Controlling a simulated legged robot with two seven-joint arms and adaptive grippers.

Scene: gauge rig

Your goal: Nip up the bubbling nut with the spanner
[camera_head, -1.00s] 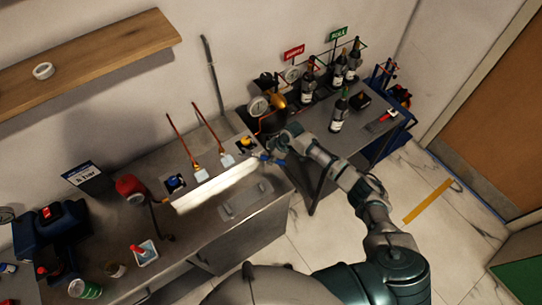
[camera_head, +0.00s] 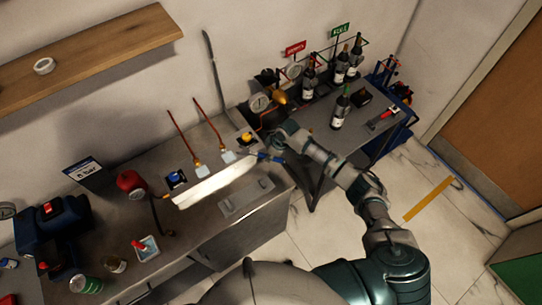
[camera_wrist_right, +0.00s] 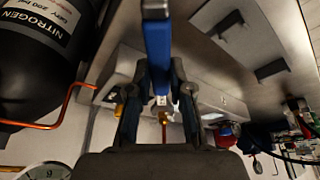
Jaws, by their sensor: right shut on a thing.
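My right gripper (camera_head: 276,146) is shut on the spanner, whose blue part (camera_head: 268,157) shows just below it at the bench's right end. In the right wrist view, the blue spanner (camera_wrist_right: 158,50) stands between the fingers of the gripper (camera_wrist_right: 160,98). Two brass nuts, a left one (camera_head: 197,163) and a right one (camera_head: 225,149), sit at the feet of copper pipes on the bench. The spanner is to the right of both and looks apart from them. I cannot make out bubbles on either nut. My left gripper is out of view.
A black nitrogen cylinder (camera_wrist_right: 40,60) with a copper line is close by in the wrist view. A pale bar (camera_head: 215,185) lies along the bench before the nuts. Wine bottles (camera_head: 341,108) stand on the right table.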

